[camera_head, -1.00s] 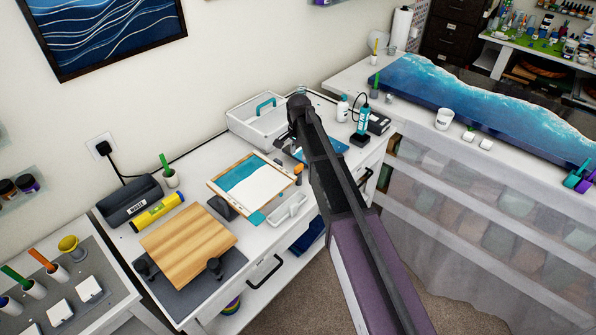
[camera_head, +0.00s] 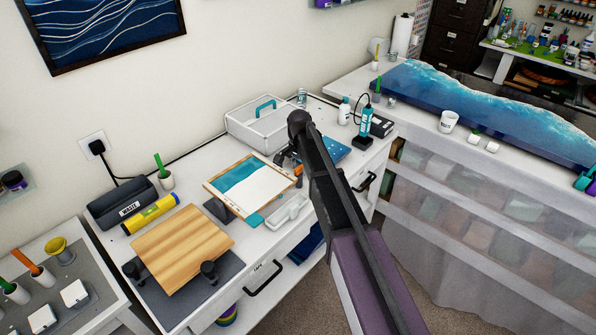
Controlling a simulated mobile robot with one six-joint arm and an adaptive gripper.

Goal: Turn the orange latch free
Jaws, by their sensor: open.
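The orange latch (camera_head: 298,171) shows as a small orange spot at the right edge of a wood-framed panel (camera_head: 212,189), which has a teal and white face and sits raised on the white worktop. My gripper (camera_head: 284,158) is dark and open, just above and left of the latch in the picture. My arm hides much of the gripper and the area to its right. I cannot tell whether the gripper touches the latch or how the latch is turned.
A white caddy (camera_head: 243,131) with a teal handle stands behind the panel. A shallow white tray (camera_head: 290,211) lies in front. A wooden board (camera_head: 183,248) on dark clamps is at left. A blue torch-like tool (camera_head: 365,121) stands to the right.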

